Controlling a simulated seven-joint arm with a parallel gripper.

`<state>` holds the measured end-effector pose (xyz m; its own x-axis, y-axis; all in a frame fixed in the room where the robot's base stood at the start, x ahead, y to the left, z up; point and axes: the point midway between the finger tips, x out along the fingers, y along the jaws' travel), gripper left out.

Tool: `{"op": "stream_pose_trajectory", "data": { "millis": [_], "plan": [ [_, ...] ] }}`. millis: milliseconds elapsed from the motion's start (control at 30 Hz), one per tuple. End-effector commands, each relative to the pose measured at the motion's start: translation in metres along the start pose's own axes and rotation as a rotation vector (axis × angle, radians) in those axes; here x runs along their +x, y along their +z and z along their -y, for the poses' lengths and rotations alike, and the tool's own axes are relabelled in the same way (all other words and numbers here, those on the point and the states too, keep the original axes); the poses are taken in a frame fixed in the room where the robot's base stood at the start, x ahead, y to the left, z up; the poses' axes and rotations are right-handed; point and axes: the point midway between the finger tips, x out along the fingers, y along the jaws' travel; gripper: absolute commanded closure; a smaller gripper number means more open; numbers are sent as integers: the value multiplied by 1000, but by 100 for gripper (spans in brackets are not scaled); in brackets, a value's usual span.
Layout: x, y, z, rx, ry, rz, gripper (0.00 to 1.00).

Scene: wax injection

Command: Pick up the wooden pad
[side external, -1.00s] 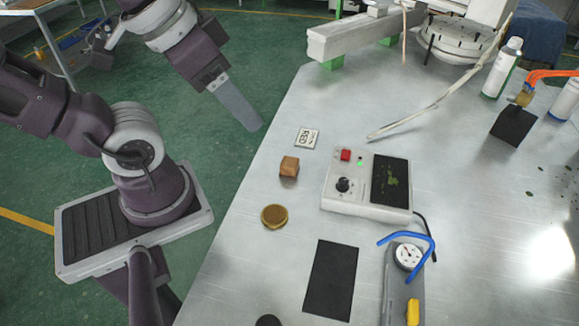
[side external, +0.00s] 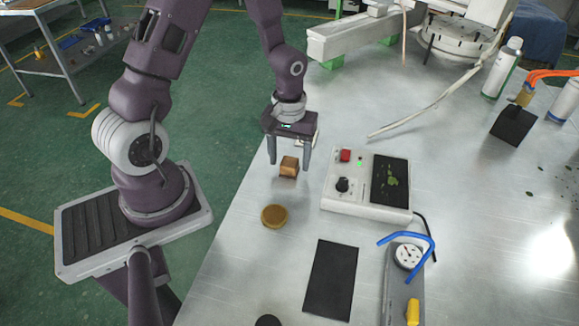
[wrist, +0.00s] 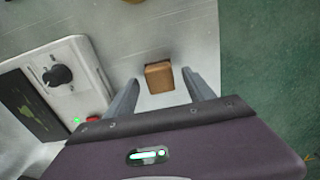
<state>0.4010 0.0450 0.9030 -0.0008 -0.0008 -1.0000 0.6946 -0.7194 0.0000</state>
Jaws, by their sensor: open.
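The wooden pad, a small brown block (side external: 289,168), sits on the metal table near its left edge in the side view. It also shows in the wrist view (wrist: 159,78), between the two fingers. My gripper (side external: 289,162) is open, pointing down over the pad, with one finger on each side of it. In the wrist view my gripper (wrist: 161,76) has a visible gap between each finger and the pad. Whether the fingertips are level with the pad or still above it is hard to tell.
A round golden disc (side external: 274,216) lies in front of the pad. A white control box (side external: 367,205) with a red button stands close on the right. A black mat (side external: 331,280) and a gauge (side external: 408,257) lie nearer the front. The table edge is just left.

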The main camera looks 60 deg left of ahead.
Motion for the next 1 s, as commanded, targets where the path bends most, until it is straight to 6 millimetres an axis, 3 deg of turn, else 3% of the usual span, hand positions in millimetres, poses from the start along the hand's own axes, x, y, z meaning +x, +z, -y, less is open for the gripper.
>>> {"op": "stream_pose_trajectory", "data": {
  "millis": [100,300,633,867,1000],
  "plan": [
    [14,0,0,2,-1,1,38],
    [15,0,0,1,0,-1,38],
    [14,0,0,2,0,-1,100],
    [13,0,0,2,0,-2,100],
    [-4,-1,-1,1,3,-6,100]
  ]
}}
